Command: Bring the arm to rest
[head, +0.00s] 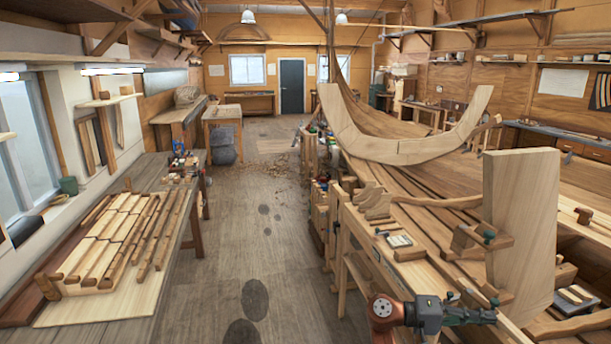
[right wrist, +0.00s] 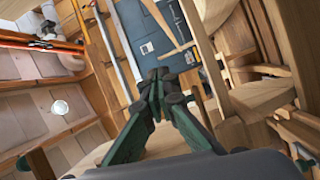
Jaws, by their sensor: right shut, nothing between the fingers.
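My right gripper (head: 484,315) shows at the bottom right of the head view, with its dark green fingers pointing right. My grey and orange-red right wrist (head: 405,314) shows just left of it. The gripper appears in front of the near end of the wooden hull, close to the timber there; I cannot tell whether it touches. In the right wrist view the two green and black fingers (right wrist: 162,82) meet at their tips, shut with nothing between them. My left gripper is not in the head view.
The clinker hull (head: 408,151) with a tall upright board (head: 521,225) fills the right side. A workbench (head: 110,311) with wooden strips (head: 128,225) stands on the left. The floor (head: 245,205) between them is clear, with wood shavings (head: 283,165) farther back.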

